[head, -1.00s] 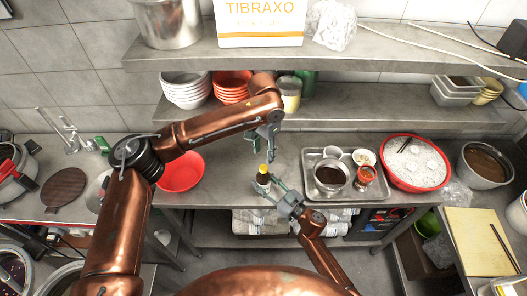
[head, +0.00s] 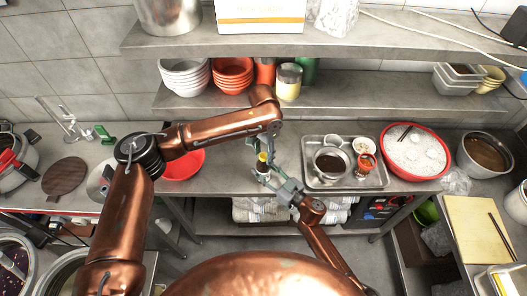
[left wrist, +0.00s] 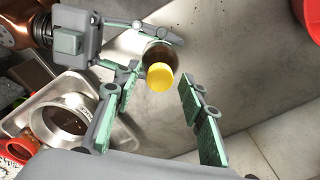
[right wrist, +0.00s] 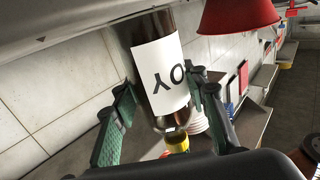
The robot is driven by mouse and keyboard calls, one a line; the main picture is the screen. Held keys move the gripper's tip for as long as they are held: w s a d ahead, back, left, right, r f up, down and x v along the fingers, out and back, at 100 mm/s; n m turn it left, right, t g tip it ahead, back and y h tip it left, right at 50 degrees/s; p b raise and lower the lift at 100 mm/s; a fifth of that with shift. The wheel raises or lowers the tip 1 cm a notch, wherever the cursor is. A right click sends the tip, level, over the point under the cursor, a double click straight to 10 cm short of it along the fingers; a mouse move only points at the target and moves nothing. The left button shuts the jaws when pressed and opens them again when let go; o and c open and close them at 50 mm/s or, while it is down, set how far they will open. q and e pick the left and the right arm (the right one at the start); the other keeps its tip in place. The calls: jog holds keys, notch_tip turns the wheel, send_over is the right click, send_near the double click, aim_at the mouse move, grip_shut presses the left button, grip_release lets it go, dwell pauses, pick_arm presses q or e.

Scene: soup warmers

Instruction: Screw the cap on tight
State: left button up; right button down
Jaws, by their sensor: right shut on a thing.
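A dark bottle with a white label (right wrist: 165,80) is held upright in my right gripper (head: 264,178). In the right wrist view its fingers stand on both sides of the bottle, and the label letters appear upside down. A yellow cap (left wrist: 160,77) sits on the bottle's top; it also shows in the head view (head: 263,157). Whether the cap is tight cannot be seen. My left gripper (left wrist: 152,95) is open just above the cap. Its two green-padded fingers are apart, with the cap between and slightly beyond their tips, and no contact shows.
A metal tray (head: 312,180) with a pot and small containers stands right of the bottle. A red bowl (head: 184,165) stands on the counter to the left. The shelf (head: 350,112) with stacked bowls hangs behind the arms.

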pick_arm(q)
grip_shut()
dwell(0.3)
jog(key=shift+o, duration=0.7)
grip_release()
notch_tip(320, 180, up, 12)
pick_arm(e)
jog(key=c, duration=1.1)
grip_release()
